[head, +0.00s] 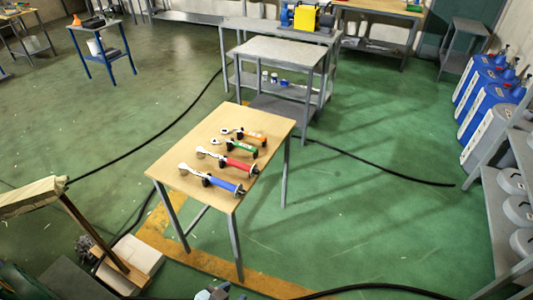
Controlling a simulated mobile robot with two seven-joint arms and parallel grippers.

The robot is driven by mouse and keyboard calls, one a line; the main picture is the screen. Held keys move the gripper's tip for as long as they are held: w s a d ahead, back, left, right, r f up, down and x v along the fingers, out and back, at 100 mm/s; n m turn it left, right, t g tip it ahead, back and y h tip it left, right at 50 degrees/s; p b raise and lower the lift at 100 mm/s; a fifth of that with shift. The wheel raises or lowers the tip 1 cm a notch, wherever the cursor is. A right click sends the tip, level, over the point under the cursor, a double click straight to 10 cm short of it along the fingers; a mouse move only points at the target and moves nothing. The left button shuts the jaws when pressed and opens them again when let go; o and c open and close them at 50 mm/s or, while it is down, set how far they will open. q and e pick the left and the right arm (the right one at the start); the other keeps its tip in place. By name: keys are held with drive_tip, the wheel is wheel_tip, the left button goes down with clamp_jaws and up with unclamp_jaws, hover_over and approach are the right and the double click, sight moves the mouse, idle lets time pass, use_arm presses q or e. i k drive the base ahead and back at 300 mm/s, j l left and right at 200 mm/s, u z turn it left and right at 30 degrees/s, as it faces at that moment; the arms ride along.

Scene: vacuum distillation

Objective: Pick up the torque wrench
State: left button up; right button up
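Several wrench-like tools with metal heads lie side by side on a small wooden-topped table, their heads to the left and coloured handles to the right. The nearest has a blue handle (222,184). Beyond it lie one with a red handle (238,164), one with a green handle (242,146) and a smaller one with an orange handle (252,136). I cannot tell from labels which is the torque wrench. Neither of my grippers can be made out. A small grey-blue part cut off at the bottom edge cannot be identified.
The wooden-topped table (262,116) has grey legs and open floor on its right. A grey workbench (285,50) stands behind it. Blue and white containers (487,92) and a grey shelf line the right. Black hoses cross the green floor.

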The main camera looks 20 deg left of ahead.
sight(201, 153)
drive_tip(key=i+l+z, duration=0.15)
drive_tip(key=i, duration=0.3)
drive_tip(key=i+l+z, duration=0.15)
drive_tip(key=i, duration=0.3)
drive_tip(key=i+l+z, duration=0.2)
drive_tip(key=i, duration=0.25)
drive_tip(key=i+u, duration=0.7)
drive_tip(key=u, duration=0.25)
drive_tip(key=i+l+u, duration=0.15)
drive_tip(key=i+u, duration=0.45)
drive_tip(key=u, duration=0.25)
drive_tip(key=i+u, duration=0.15)
drive_tip(key=u, duration=0.25)
drive_tip(key=i+u, duration=0.1)
drive_tip(key=u, duration=0.3)
drive_tip(key=i+l+u, duration=0.15)
drive_tip(key=u, duration=0.25)
drive_tip(key=i+l+u, duration=0.25)
drive_tip(key=u, duration=0.15)
